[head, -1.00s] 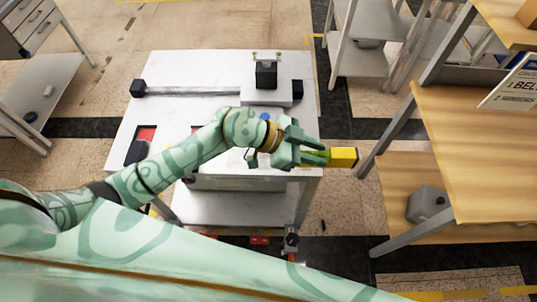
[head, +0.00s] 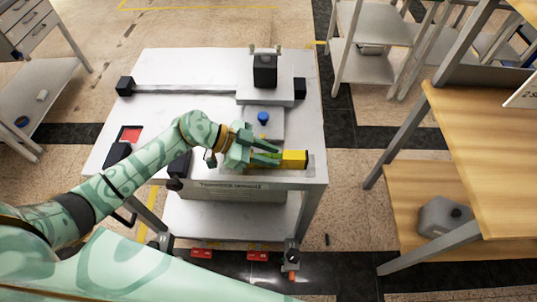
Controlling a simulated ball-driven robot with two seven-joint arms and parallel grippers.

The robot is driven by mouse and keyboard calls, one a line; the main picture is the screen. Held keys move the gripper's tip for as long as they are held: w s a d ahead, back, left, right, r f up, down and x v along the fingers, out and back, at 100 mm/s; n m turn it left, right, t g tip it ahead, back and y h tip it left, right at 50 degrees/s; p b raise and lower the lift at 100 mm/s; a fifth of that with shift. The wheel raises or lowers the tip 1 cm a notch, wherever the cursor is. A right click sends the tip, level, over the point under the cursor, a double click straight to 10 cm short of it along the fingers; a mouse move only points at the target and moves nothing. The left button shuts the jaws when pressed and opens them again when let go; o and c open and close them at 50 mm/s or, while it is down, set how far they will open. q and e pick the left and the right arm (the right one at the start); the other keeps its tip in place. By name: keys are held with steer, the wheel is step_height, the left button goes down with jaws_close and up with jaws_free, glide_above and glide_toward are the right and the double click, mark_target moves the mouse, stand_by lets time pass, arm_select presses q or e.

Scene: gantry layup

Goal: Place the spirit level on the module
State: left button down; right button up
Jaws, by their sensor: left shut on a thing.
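The spirit level (head: 294,159) is a yellow bar. My left gripper (head: 268,158) is shut on it, and the yellow end sticks out to the right of the fingers. The rest of the level is hidden by the fingers. The level shows over the front right part of the module (head: 215,110), a white table-like unit with a gantry rail on top. I cannot tell whether the level touches the top. A grey patch (head: 309,168) lies just right of the level near the front edge. My right gripper is not in view.
The gantry rail (head: 185,87) with a black-topped carriage (head: 265,72) crosses the back of the module. A blue knob (head: 263,117) stands behind my gripper. A wooden shelf unit (head: 480,140) stands at the right, across a floor gap.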

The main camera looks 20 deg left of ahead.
arm_select(q)
steer(key=shift+r, duration=0.1)
steer(key=c, duration=1.1)
jaws_free()
steer(key=p+v, duration=0.3)
steer(key=v, duration=0.9)
steer(key=shift+a, duration=0.1)
